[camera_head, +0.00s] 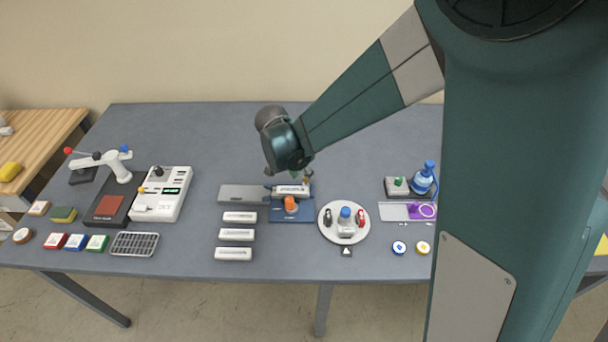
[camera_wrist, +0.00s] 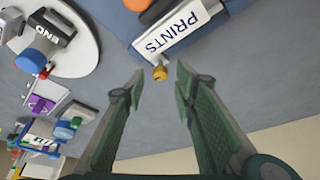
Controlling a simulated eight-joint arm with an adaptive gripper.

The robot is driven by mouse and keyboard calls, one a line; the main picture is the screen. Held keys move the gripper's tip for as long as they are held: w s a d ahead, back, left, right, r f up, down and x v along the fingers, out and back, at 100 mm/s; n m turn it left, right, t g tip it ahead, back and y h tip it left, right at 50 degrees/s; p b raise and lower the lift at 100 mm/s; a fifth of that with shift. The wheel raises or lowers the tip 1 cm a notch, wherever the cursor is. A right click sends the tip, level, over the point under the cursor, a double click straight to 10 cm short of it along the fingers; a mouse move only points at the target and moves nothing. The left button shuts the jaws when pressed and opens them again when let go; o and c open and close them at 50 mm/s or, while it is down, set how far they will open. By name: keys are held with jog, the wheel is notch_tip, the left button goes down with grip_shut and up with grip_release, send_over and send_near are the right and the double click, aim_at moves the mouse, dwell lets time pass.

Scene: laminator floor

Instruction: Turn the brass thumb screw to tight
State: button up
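The brass thumb screw (camera_wrist: 160,73) shows in the wrist view as a small golden knob at the end of a white block labelled PRINTS (camera_wrist: 178,30). My gripper (camera_wrist: 159,78) is open, with one green finger on each side of the screw and visible gaps between. Whether the fingertips are level with the screw in depth I cannot tell. In the head view the labelled block (camera_head: 291,190) stands on a blue base (camera_head: 291,216) with an orange knob (camera_head: 291,204). My wrist is just above and behind it, and the fingers are mostly hidden there.
A grey bar (camera_head: 240,194) lies left of the block, with several white labelled bars (camera_head: 237,235) in front. A round white tray (camera_head: 328,232) with small items stands close on the right. A white machine (camera_head: 160,195) is further left. The table behind is clear.

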jog(key=v, duration=1)
jog(key=shift+a+r, duration=0.15)
jog(key=shift+r, duration=0.1)
jog(key=shift+s, duration=0.1)
dwell(0.3)
jog(key=s+d+r+n+t+y, duration=0.1)
jog(key=s+d+r+n, duration=0.1)
jog(key=s+d+r, duration=0.35)
jog(key=s+d+r+n+y, duration=0.1)
jog(key=s+d+r+n, duration=0.15)
jog(key=d, duration=0.65)
jog(key=s+d+r+n+t, duration=0.1)
jog(key=s+d+n+t, duration=0.1)
jog(key=s+d, duration=0.9)
jog(key=shift+s+d+n+t+y, duration=0.3)
jog(key=shift+s+n, duration=0.55)
jog(key=shift+s, duration=1.4)
jog(key=shift+a, duration=0.1)
